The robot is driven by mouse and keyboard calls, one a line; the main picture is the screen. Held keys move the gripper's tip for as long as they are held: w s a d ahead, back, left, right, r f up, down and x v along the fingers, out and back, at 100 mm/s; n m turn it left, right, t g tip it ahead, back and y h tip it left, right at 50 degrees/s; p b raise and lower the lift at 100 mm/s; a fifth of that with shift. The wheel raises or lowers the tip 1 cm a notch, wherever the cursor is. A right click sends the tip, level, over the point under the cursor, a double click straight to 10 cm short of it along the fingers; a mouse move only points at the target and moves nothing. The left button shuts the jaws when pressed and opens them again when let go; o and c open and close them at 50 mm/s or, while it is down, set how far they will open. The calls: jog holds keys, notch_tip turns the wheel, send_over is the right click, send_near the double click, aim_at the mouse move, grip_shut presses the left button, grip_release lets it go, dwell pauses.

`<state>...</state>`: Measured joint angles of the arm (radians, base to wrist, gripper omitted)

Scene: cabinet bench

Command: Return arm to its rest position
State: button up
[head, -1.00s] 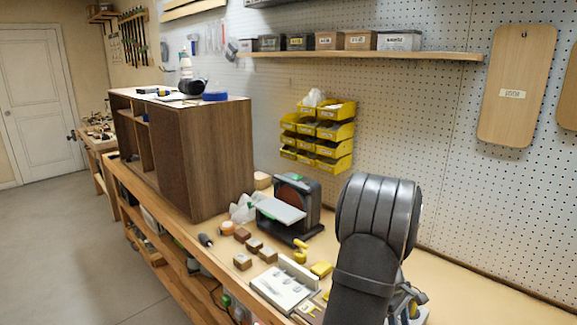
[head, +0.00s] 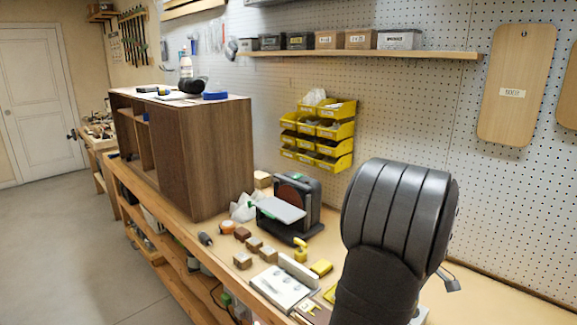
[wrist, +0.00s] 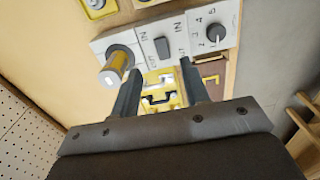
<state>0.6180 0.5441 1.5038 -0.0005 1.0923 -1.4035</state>
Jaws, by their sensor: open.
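My gripper (wrist: 160,68) shows in the wrist view with its two dark fingers spread apart and nothing held between them. Beyond and between the fingers is a yellow piece with a dark, latch-like part (wrist: 160,98). A white switch panel (wrist: 140,38) lies past the fingertips, with a rocker switch (wrist: 162,48) and a round dial (wrist: 215,33). In the head view my dark arm fills the lower right and hides most of the gripper.
A brown cabinet (head: 215,160) stands on the bench at left. A sander (head: 295,205), small wooden blocks (head: 254,244) and a white plate (head: 282,288) lie left of my arm. Yellow bins (head: 325,130) hang on the pegboard. The bench right of my arm looks mostly clear.

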notch_tip(320, 180, up, 7)
jog(key=y, duration=0.1)
jog(key=shift+s+d+f+t, duration=0.2)
jog(key=shift+s+t, duration=0.15)
jog(key=shift+t, duration=0.05)
jog(key=o, duration=1.3)
jog(key=s+d+m+h, duration=0.1)
jog(key=s+d+m, duration=0.2)
jog(key=s+m, duration=0.55)
jog(key=s+d+m, duration=0.2)
jog(key=s+m, duration=0.5)
jog(key=m, duration=0.3)
jog(key=shift+n+g, duration=0.25)
jog(key=shift+g, duration=0.15)
jog(key=f, duration=0.8)
jog(key=shift+s+d+f, duration=0.15)
jog(key=shift+d+f, duration=0.05)
jog(key=shift+f, duration=0.2)
